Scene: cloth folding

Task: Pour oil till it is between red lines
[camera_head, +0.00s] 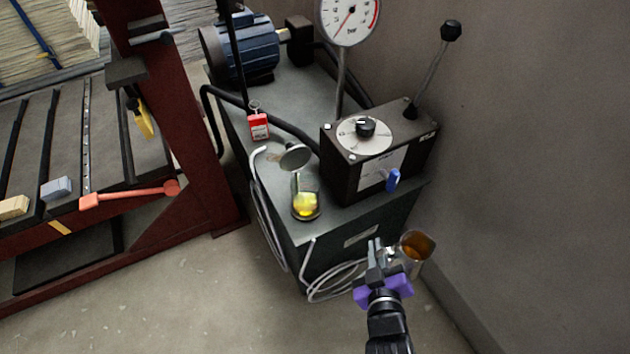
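A clear glass vessel (306,205) with yellow oil in its lower part stands on the grey top of the machine cabinet. A round grey funnel-like disc (295,156) is above it, apparently at its open top. I cannot make out red lines on the glass at this size. My gripper (380,252) is at the lower right, in front of the cabinet. It appears shut on the handle side of a metal cup (414,262) that holds amber oil (418,244). The cup looks roughly upright, right of and apart from the glass vessel; the grip is partly hidden.
A black control box (378,160) with a dial, lever and blue handle stands right of the vessel. A pressure gauge (348,18), blue motor (243,48) and red tag (259,126) are behind. A red press frame stands left; a wall is right. Cables hang in front.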

